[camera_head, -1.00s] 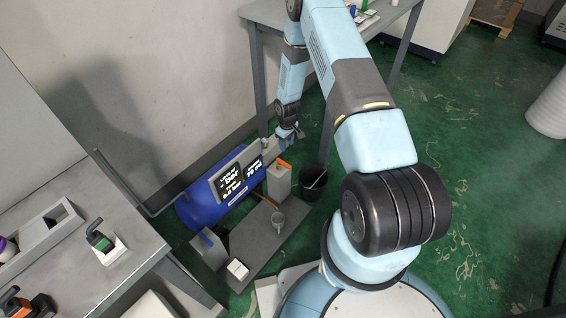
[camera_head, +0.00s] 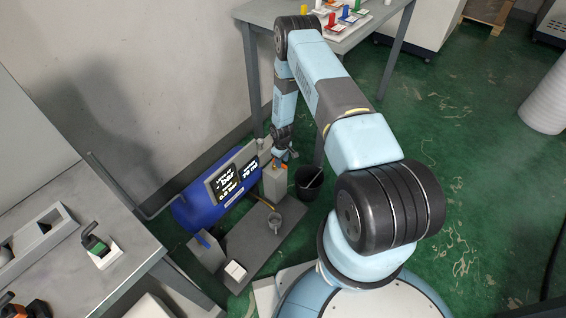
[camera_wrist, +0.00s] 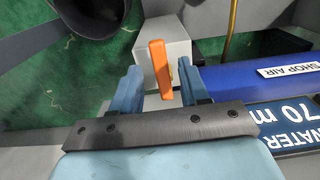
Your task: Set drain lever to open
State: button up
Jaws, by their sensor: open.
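An orange lever (camera_wrist: 158,66) stands on a pale grey box (camera_wrist: 178,38) beside the blue tank (camera_head: 200,200). In the wrist view it runs nearly up and down the picture, tilted slightly. My gripper (camera_wrist: 161,82) is open, with one blue finger on each side of the lever's near end. I see no clear contact. In the head view my gripper (camera_head: 279,157) is just above the box, and the lever is partly hidden. A second lever, blue (camera_head: 204,240), sits on another grey box (camera_head: 207,255) at the tank's left end. I cannot read which lever is the drain.
A black bucket (camera_head: 309,185) stands right of the lever box. A table (camera_head: 255,18) stands behind.

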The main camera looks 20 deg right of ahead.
jog(key=shift+f, duration=0.75)
grip_shut()
